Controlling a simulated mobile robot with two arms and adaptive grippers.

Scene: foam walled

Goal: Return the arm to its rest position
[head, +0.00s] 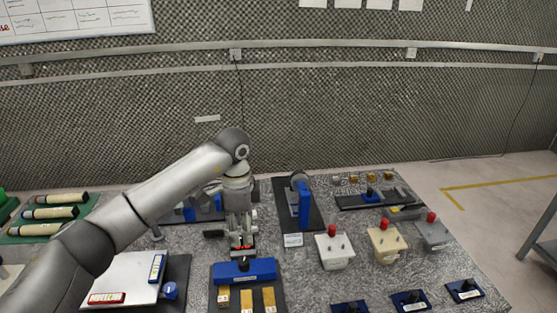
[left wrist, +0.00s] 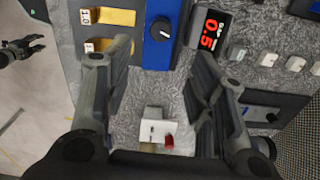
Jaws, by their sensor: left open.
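My left arm comes in from the left in the head view. Its gripper (head: 241,240) points down over the table, just behind a blue gauge block with a black knob (head: 245,271). In the left wrist view the two fingers of my left gripper (left wrist: 155,75) are wide apart with nothing between their tips. The blue block (left wrist: 163,45) and its red "0.5" display (left wrist: 210,30) lie beyond the fingers. A dark gripper (left wrist: 20,50), apparently my right one, shows at the left edge over the floor; its jaws are too small to read.
Gold blocks (head: 246,300) lie in front of the blue block. White (head: 334,252), cream (head: 385,245) and grey (head: 432,233) boxes with red caps stand to the right. A blue upright stand (head: 304,205) is behind. A white board (head: 125,278) and tubes (head: 55,212) are left.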

